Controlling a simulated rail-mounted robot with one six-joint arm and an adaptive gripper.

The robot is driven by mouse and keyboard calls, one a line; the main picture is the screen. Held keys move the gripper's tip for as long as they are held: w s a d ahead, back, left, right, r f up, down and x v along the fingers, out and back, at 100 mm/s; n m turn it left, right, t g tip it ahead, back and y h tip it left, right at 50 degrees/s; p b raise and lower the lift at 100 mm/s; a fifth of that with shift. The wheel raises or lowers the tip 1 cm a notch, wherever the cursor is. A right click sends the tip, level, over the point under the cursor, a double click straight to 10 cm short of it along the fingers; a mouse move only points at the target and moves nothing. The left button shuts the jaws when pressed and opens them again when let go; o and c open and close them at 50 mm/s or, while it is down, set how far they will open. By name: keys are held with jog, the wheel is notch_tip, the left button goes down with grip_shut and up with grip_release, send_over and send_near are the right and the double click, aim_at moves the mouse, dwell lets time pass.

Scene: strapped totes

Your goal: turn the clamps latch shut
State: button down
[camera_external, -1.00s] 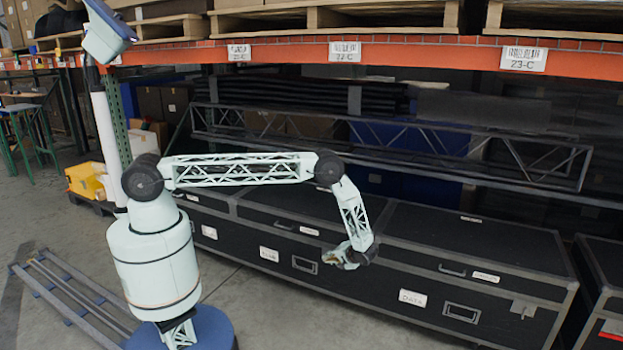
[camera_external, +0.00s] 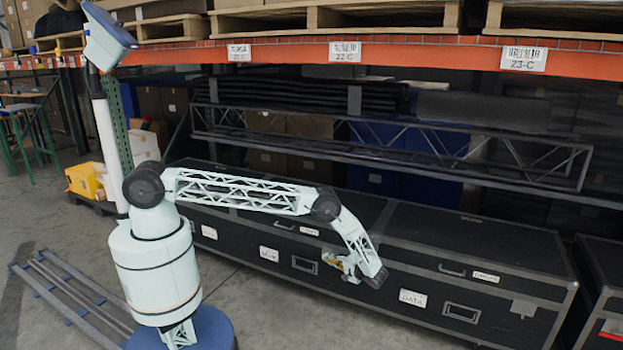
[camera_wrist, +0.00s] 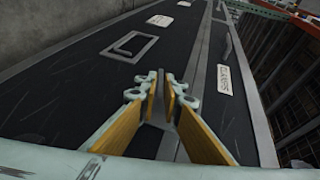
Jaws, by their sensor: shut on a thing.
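My gripper (camera_external: 345,266) is at the front of the long black case row in the external view. In the wrist view its yellow-padded fingers (camera_wrist: 163,88) are closed in on the grey latch (camera_wrist: 163,122) at the seam between the case's lid and front. The fingers hide much of the latch, and its exact angle cannot be told. The lid bears a white label (camera_wrist: 230,81) that seems to read CLAMPS; it also shows in the external view (camera_external: 486,277).
The black case (camera_external: 400,275) has a DATA label (camera_external: 412,298), a recessed handle (camera_external: 461,312) and another grey latch (camera_external: 523,308). A dark truss (camera_external: 400,145) lies behind, under the orange shelf beam (camera_external: 290,50).

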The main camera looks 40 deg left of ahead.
jog(key=shift+w+m+y, duration=0.1)
jog(key=shift+m+y, duration=0.5)
jog(key=shift+y, duration=0.9)
jog(key=c, duration=2.9)
grip_release()
jog(key=shift+f, duration=0.1)
jog(key=shift+r, duration=0.25)
